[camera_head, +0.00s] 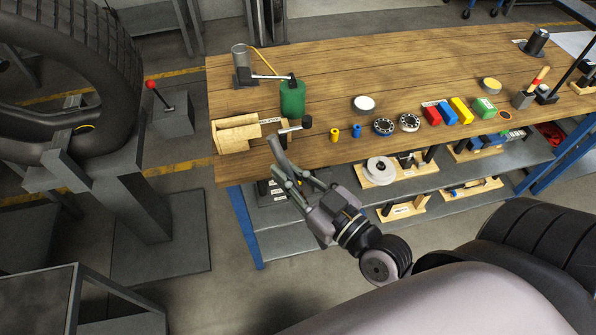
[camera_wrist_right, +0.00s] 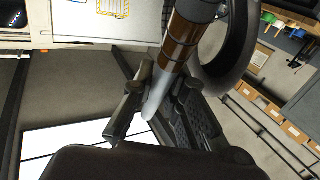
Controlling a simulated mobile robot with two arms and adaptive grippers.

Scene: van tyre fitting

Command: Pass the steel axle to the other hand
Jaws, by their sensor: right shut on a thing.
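The steel axle (camera_head: 279,154) shows in the head view as a grey rod rising from my right gripper (camera_head: 290,181), in front of the bench's left front edge. My right gripper is shut on the axle. In the right wrist view the axle (camera_wrist_right: 181,42) is a thick rod with brownish and dark bands and a pale lower end, between the fingers (camera_wrist_right: 160,98). It runs tilted up and out of the picture, so its far end is hidden there. My left gripper is not in either view.
The wooden bench (camera_head: 350,70) carries a green cylinder (camera_head: 292,98), a wooden box (camera_head: 236,133), bearings (camera_head: 383,126) and coloured boxes (camera_head: 460,110). A shelf (camera_head: 300,238) runs below. A large tyre (camera_head: 110,60) on a grey stand is at left. Floor between stand and bench is clear.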

